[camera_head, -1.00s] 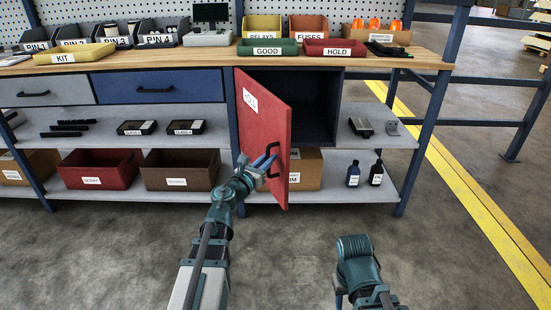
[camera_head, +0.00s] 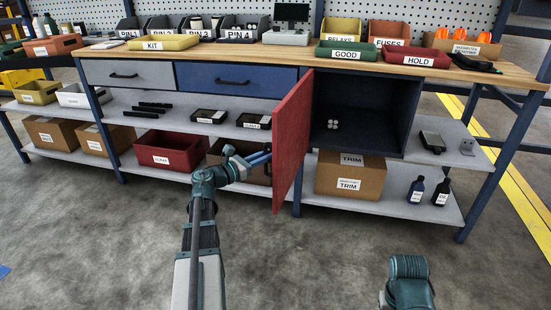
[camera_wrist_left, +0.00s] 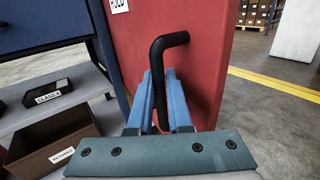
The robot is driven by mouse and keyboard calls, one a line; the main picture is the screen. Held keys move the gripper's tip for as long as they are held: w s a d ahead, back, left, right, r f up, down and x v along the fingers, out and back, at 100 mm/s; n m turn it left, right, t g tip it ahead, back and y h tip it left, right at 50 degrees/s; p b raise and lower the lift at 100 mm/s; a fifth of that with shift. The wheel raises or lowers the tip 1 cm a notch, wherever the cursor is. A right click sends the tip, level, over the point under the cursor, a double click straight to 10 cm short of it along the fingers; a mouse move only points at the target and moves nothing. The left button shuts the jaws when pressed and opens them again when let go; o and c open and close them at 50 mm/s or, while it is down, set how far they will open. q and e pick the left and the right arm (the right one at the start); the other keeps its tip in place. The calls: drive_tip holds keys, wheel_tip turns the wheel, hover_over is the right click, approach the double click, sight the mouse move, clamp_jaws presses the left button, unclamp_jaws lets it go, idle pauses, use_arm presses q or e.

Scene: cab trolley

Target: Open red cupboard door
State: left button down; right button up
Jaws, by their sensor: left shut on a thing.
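The red cupboard door (camera_head: 293,140) stands swung wide open on the blue cupboard (camera_head: 366,110), seen nearly edge-on in the head view. My left gripper (camera_head: 266,156) is at the door's outer face. In the left wrist view, the blue fingers of my left gripper (camera_wrist_left: 162,78) are shut on the black bar handle (camera_wrist_left: 168,42) of the red door (camera_wrist_left: 212,60).
A TRIM carton (camera_head: 350,185) and two dark bottles (camera_head: 416,190) are on the lower shelf. A dark red bin (camera_head: 166,158) is to the left. The floor in front is clear.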

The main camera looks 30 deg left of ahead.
use_arm(q)
drive_tip(key=shift+a, duration=0.2)
drive_tip(key=c, duration=0.8)
unclamp_jaws()
drive_tip(key=shift+w, duration=0.1)
drive_tip(key=shift+c, duration=0.2)
drive_tip(key=shift+d, duration=0.1)
drive_tip(key=v, duration=1.4)
